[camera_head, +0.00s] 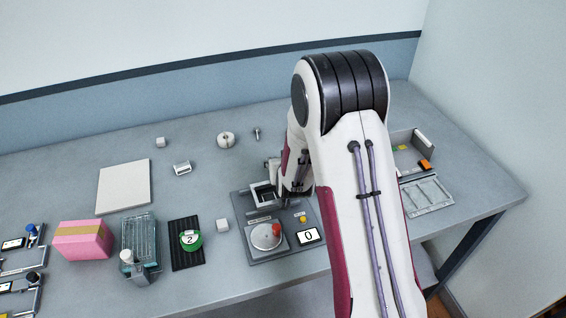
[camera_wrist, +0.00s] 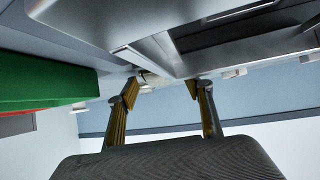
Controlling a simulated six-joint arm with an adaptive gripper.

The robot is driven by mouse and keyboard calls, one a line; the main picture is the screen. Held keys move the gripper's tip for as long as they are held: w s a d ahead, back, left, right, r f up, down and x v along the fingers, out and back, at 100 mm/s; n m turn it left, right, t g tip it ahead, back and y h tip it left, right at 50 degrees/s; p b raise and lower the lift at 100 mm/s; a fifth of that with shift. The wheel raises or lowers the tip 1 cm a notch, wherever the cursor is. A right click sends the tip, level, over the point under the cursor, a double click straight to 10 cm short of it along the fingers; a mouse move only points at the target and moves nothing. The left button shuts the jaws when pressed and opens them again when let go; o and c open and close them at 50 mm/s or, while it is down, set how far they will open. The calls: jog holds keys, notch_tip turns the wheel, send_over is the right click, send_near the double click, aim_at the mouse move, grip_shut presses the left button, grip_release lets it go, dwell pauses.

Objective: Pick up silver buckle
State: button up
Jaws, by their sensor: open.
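A small silver rectangular piece (camera_head: 182,168) that looks like the buckle lies flat on the table, left of centre in the head view. My gripper (camera_wrist: 161,90) is open and empty in the wrist view, with its two yellow-sided fingers apart. In the head view the gripper is low over the grey device, to the right of the buckle and well apart from it; my arm hides most of it. Small pale things show beyond the fingertips in the wrist view, but I cannot tell whether the buckle is among them.
The grey device (camera_head: 258,256) has a round dial, red knob and a display. A white plate (camera_head: 123,186), a pink block (camera_head: 83,240), a teal basket (camera_head: 140,246) and a black mat (camera_head: 187,258) stand left. A round white piece (camera_head: 226,139) and bolt (camera_head: 257,134) lie behind.

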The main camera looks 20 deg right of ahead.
jog(key=shift+c, duration=0.4)
jog(key=c, duration=1.1)
jog(key=shift+c, duration=0.2)
jog(key=shift+r, duration=0.15)
notch_tip(320, 180, up, 10)
